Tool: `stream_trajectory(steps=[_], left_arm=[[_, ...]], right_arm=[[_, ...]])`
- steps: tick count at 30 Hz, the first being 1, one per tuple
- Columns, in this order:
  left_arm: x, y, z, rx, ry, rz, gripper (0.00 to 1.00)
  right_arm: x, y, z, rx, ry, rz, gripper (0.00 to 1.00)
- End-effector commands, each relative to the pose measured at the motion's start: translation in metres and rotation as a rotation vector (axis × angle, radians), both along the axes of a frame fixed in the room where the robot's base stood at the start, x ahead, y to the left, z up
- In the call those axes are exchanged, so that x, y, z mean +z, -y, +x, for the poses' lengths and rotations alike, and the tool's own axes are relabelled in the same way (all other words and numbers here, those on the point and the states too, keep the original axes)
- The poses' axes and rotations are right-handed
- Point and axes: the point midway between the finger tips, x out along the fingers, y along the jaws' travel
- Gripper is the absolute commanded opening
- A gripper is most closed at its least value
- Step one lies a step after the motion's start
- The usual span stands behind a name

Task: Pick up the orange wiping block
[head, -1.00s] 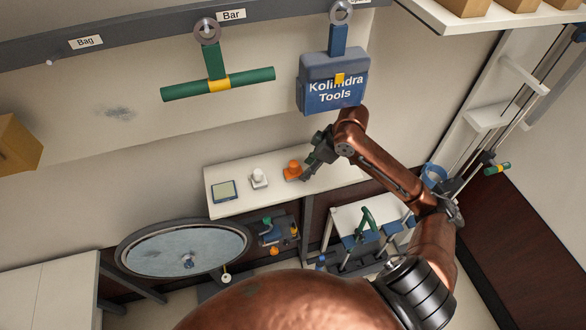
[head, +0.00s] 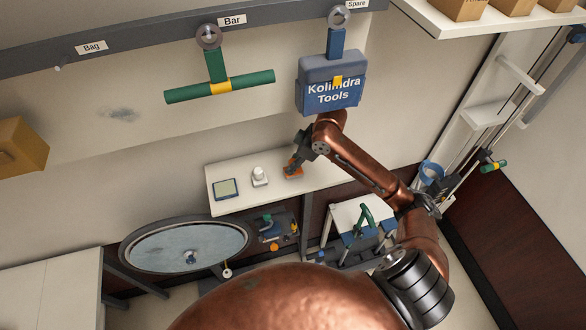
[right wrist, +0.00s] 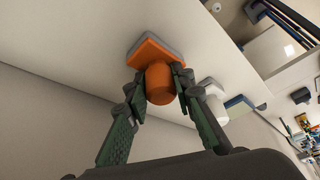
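The orange wiping block (head: 293,174) sits on the white shelf (head: 325,177). It has a flat orange plate with a grey underside and a round orange knob; it shows whole in the right wrist view (right wrist: 160,84). My right gripper (head: 295,163) is at the block and hides part of it in the head view. In the right wrist view its two green and grey fingers (right wrist: 160,87) stand open on either side of the knob, very close to it. I cannot tell whether they touch it. My left gripper is not in view.
A white knobbed block (head: 260,176) and a grey-framed pad (head: 225,189) stand left of the orange block on the shelf. The blue tool bag (head: 329,95) and green bar (head: 219,87) hang above. A round mirror-like disc (head: 185,246) is below left.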

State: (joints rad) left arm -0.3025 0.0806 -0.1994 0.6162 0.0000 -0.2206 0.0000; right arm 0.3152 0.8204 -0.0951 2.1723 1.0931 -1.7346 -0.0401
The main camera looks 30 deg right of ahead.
Motion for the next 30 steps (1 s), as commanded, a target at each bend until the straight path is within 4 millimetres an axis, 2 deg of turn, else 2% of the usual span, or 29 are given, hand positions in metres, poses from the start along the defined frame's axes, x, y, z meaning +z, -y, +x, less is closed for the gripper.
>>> stream_trajectory(steps=[9, 19, 30], left_arm=[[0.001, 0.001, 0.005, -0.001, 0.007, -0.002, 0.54], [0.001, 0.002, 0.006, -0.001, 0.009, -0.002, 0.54], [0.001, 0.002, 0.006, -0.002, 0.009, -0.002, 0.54]], right_arm=[[0.000, 0.000, 0.000, 0.000, 0.000, 0.000, 0.00], [0.002, 0.000, 0.000, 0.001, 0.002, 0.000, 0.00], [0.016, -0.001, 0.002, 0.010, 0.002, -0.002, 0.00]])
